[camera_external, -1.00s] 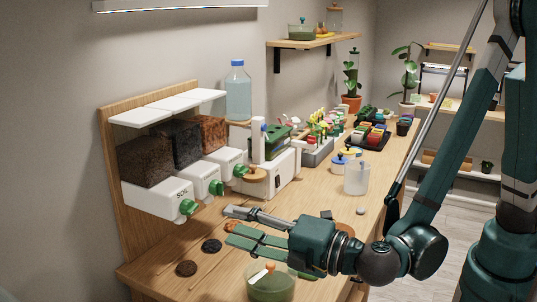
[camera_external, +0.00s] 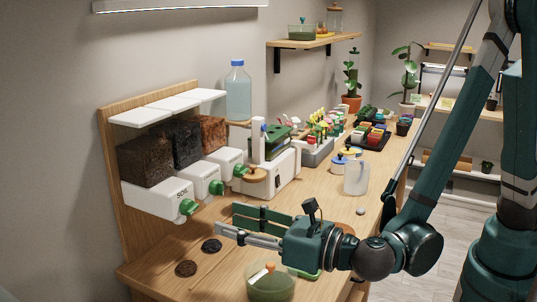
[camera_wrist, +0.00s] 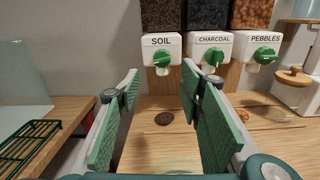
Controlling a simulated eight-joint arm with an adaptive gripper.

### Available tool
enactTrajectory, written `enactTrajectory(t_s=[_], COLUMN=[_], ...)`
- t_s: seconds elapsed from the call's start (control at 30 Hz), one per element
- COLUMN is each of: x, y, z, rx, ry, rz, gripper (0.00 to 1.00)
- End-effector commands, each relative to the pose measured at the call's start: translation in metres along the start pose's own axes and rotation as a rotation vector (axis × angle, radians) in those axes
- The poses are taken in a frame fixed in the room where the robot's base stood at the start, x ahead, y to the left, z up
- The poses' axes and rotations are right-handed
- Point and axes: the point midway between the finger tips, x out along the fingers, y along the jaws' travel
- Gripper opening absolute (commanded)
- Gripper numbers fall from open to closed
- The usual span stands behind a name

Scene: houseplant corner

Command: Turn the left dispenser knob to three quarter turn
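The left dispenser is the white one labelled SOIL (camera_wrist: 162,42), with dark soil behind its clear front. Its green knob (camera_wrist: 161,59) shows in the wrist view at upper middle, and in the external view (camera_external: 189,207) at the dispenser's lower front. My gripper (camera_external: 226,223) is open and empty, to the right of the knob and lower in the external view, apart from it. In the wrist view its green-padded fingers (camera_wrist: 160,82) stand wide apart, with the soil knob framed between their tips. A light stripe on the knob looks nearly level, slightly tilted.
The charcoal knob (camera_wrist: 213,57) and pebbles knob (camera_wrist: 265,54) sit to the right of the soil one. The right finger rises close below the charcoal knob in the picture. Dark round discs (camera_external: 186,268) lie on the wooden bench (camera_external: 165,259). A green-filled bowl (camera_external: 271,285) stands near the front.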

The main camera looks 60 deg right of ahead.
Motion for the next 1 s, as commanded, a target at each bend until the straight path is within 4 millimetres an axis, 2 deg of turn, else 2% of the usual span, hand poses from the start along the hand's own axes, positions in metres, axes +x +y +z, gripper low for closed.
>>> enactTrajectory(t_s=[1.0], x=[0.013], y=[-0.005], z=[0.001], rx=[-1.419], ry=[-0.017], rz=[0.023], gripper=[0.38])
